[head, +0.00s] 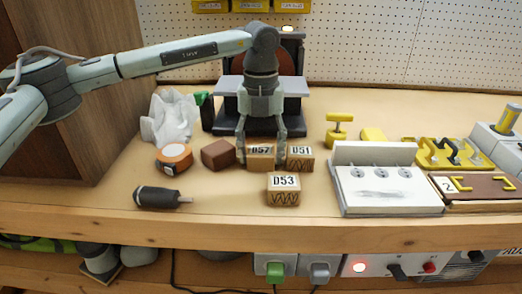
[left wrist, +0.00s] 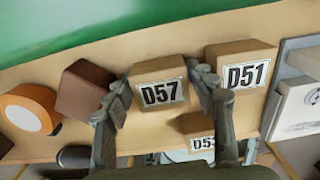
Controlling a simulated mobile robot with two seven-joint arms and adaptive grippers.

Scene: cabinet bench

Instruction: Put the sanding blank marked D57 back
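The sanding blank marked D57 (head: 262,163) is a wooden block with a white label, at bench level between a brown block and the D51 blank. My left gripper (head: 262,150) points down over it, one finger on each side. In the left wrist view, the D57 blank (left wrist: 160,75) sits between the fingertips of my left gripper (left wrist: 160,80). The fingers are very close to its sides; whether they press on it cannot be told. The D51 blank (head: 300,163) is close to the right finger. The D53 blank (head: 283,198) stands in front. My right gripper is not in view.
A brown block (head: 218,154) and an orange tape roll (head: 174,158) are to the left. A dark-handled tool (head: 158,197) lies near the front edge. A white fixture (head: 386,190) stands to the right. A dark machine (head: 285,80) is behind. Bare bench lies around D53.

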